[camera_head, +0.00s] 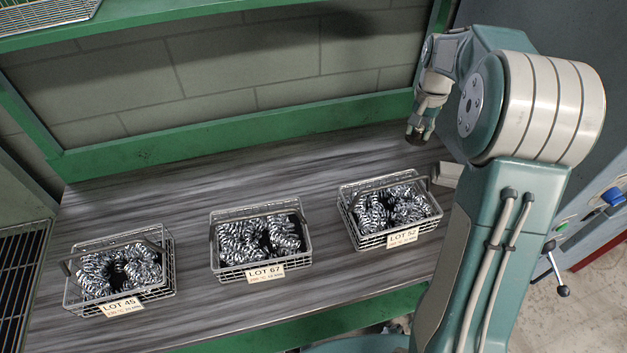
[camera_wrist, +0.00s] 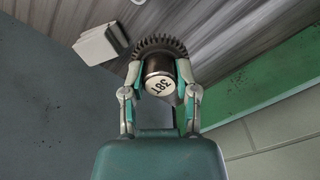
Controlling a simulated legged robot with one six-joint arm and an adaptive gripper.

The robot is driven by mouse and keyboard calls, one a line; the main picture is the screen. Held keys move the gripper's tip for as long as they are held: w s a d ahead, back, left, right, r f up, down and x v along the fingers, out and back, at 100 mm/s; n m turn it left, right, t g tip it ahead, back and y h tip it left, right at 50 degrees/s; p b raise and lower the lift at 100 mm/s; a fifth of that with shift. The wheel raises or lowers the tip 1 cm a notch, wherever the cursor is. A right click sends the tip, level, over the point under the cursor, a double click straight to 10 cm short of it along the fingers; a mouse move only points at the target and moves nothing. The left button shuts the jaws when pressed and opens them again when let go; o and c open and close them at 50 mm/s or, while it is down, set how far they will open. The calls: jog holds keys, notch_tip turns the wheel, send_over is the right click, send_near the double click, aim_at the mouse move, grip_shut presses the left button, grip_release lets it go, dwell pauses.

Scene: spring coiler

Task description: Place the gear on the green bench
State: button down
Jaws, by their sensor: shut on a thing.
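The gear (camera_wrist: 159,70) is dark metal with a toothed rim and a pale end marked 38T. My gripper (camera_wrist: 160,88) is shut on it, one finger on each side, in the wrist view. In the head view the gripper (camera_head: 428,110) is over the back right part of the green bench, and the gear (camera_head: 417,133) shows as a dark shape below it. The bench (camera_head: 150,172) has a grey streaked top and a green frame. The gear appears to be held above the top, with no contact clear to see.
Wire baskets of coiled springs, labelled LOT 45 (camera_head: 120,270), LOT 67 (camera_head: 260,243) and LOT 52 (camera_head: 389,210), stand along the bench. A pale block (camera_wrist: 97,46) lies near the gear, at the bench's right end. The bench behind the baskets is clear. A grey cabinet is at right.

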jog(key=a+f, duration=0.4)
jog(key=a, duration=0.5)
send_over(353, 175)
jog(key=f, duration=0.5)
jog(key=shift+d+f, duration=0.2)
jog(key=shift+d, duration=0.1)
jog(key=f, duration=0.3)
jog(key=shift+a+f, duration=0.25)
jog(key=shift+f, duration=0.05)
jog(key=shift+c, duration=1.8)
grip_release()
